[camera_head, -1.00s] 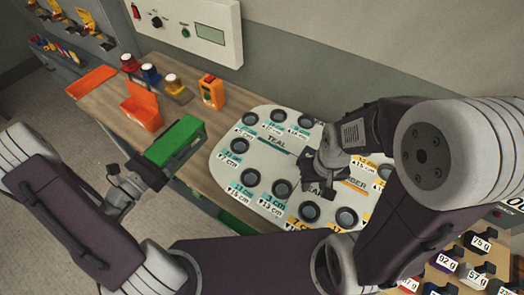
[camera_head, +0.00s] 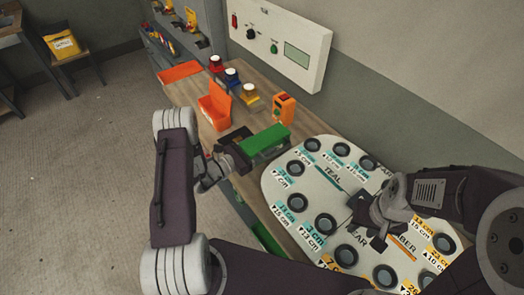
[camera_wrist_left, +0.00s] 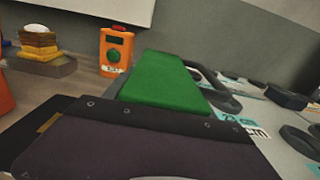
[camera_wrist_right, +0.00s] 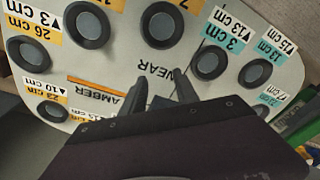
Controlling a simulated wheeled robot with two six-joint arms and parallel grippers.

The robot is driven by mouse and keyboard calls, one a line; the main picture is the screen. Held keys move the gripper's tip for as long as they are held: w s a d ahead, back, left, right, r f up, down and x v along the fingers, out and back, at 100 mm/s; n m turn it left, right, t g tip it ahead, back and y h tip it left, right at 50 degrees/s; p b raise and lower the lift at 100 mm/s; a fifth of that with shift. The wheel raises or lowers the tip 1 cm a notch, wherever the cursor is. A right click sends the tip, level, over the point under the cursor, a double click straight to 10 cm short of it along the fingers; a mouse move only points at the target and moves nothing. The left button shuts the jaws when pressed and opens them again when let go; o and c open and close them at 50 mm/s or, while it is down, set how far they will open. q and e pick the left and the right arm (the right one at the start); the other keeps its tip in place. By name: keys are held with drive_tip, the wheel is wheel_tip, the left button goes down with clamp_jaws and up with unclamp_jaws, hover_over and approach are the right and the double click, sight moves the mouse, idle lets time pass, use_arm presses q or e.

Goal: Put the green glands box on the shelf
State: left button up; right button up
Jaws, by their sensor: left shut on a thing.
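The green glands box (camera_head: 265,141) has a bright green lid and a darker green side. It is at the left end of the white board with dark round holes (camera_head: 322,174). My left gripper (camera_head: 243,151) is shut on the box at its left end. The box also fills the middle of the left wrist view (camera_wrist_left: 167,82), beyond the gripper body. I cannot tell whether its underside touches the bench. My right gripper (camera_head: 367,209) is over the white board, empty, its two fingers apart in the right wrist view (camera_wrist_right: 160,90).
A grey rack (camera_head: 207,40) with yellow items stands at the back left.

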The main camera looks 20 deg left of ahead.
use_arm(q)
wheel_tip(320, 180, down, 4)
drive_tip(key=shift+w+r, duration=0.1)
drive_tip(key=shift+r, duration=0.1)
drive_tip(key=shift+f, duration=0.2)
drive_tip(key=o, duration=1.5)
drive_tip(key=shift+c, duration=0.2)
drive_tip(key=shift+r, duration=0.1)
